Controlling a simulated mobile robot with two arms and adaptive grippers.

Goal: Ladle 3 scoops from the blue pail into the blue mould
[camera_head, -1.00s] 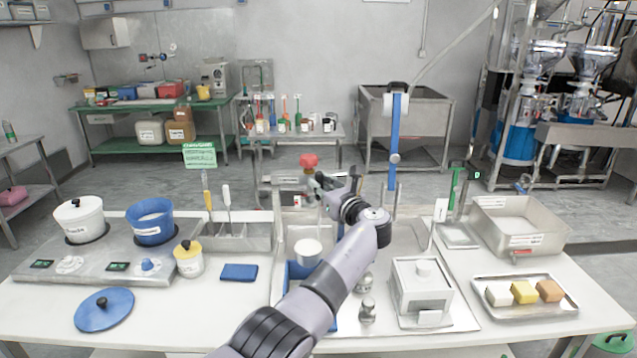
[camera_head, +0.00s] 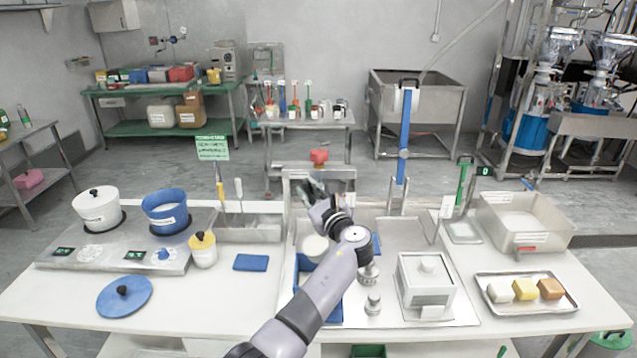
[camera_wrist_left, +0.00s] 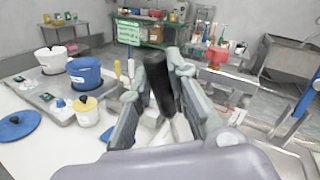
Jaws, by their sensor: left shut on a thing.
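The blue pail (camera_head: 165,216) stands on the hot plate at left, its pale contents partly visible; it also shows in the left wrist view (camera_wrist_left: 84,78). A blue tray-like thing (camera_head: 332,309), likely the blue mould, lies mid-table, largely hidden by my left arm. My left gripper (camera_head: 314,192) is above the middle of the table, right of the pail. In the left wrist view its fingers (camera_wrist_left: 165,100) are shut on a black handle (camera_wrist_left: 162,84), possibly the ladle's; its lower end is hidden. My right gripper is not in view.
A white pot (camera_head: 97,211) stands left of the pail. A yellow-lidded jar (camera_head: 203,252), a blue lid (camera_head: 124,297) and a blue pad (camera_head: 250,262) lie nearby. A red knob (camera_head: 319,155) stands behind my gripper. A white cup-like thing (camera_head: 314,247) is beside my arm.

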